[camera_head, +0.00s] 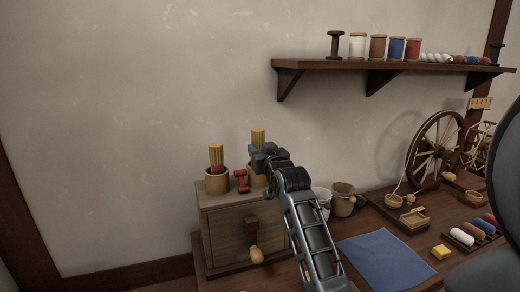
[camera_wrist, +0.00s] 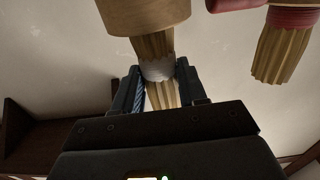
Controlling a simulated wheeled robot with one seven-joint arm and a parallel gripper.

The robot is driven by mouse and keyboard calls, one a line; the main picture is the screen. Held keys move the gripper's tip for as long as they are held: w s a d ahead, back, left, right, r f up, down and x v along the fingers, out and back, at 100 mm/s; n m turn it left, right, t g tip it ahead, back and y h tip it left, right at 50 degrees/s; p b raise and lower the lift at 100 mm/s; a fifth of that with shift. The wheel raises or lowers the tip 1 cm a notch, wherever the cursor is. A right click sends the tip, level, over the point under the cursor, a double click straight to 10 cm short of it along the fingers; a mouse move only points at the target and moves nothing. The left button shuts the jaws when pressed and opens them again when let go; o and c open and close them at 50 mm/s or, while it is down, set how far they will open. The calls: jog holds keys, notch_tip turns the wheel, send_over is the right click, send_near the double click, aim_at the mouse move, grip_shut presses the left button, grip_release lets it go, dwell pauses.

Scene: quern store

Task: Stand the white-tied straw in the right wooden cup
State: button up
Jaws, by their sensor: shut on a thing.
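The white-tied straw (camera_wrist: 152,43) is a yellow bundle with a white band (camera_wrist: 158,70), seen in the wrist view between my fingers. Its top shows above my gripper (camera_head: 258,158) in the head view (camera_head: 258,136). My gripper is shut on it around the white band, also in the wrist view (camera_wrist: 157,88). The right wooden cup (camera_head: 257,181) stands on a wooden chest, partly behind my gripper. In the wrist view the straw's lower end goes behind the rim of the cup (camera_wrist: 145,14), so whether it touches the bottom is hidden.
The left wooden cup (camera_head: 217,183) holds a red-tied straw (camera_head: 216,155), close in the wrist view too (camera_wrist: 280,50). A red spool-like piece (camera_head: 241,181) stands between the cups. Right of the chest (camera_head: 228,229) are two small buckets (camera_head: 342,200) and a blue cloth (camera_head: 386,262).

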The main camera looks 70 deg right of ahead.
jog(key=shift+f, duration=0.35)
jog(key=o, duration=1.1)
jog(key=shift+b+v, duration=0.55)
jog(key=shift+v, duration=3.35)
